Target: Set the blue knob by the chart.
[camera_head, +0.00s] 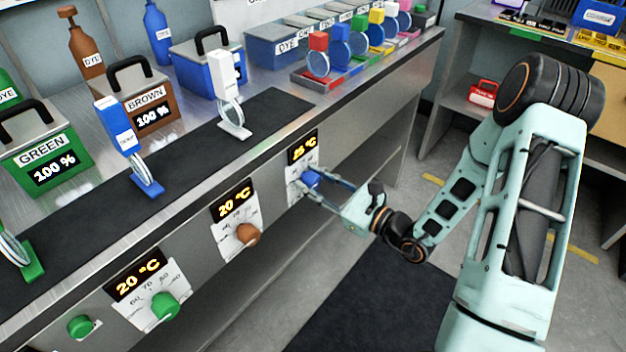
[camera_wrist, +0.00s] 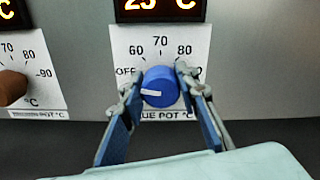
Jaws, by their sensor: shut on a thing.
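The blue knob (camera_wrist: 160,87) sits on a white dial plate marked OFF, 60, 70 and 80. Its white pointer mark points left, just below the OFF label. The display above it (camera_wrist: 160,8) reads about 25 °C, partly cut off at the top. My gripper (camera_wrist: 159,92) is shut on the knob, one finger on each side. In the head view the knob (camera_head: 311,178) shows between the fingers on the bench front, at the right end of the row of dials. No readable chart shows in either view.
A brown knob (camera_head: 248,234) and a green knob (camera_head: 165,305) are to the left, both displays reading 20 °C. Above, the bench holds a dark mat (camera_head: 190,160), dye containers and stands. A side table (camera_head: 470,100) is at right. The floor in front is clear.

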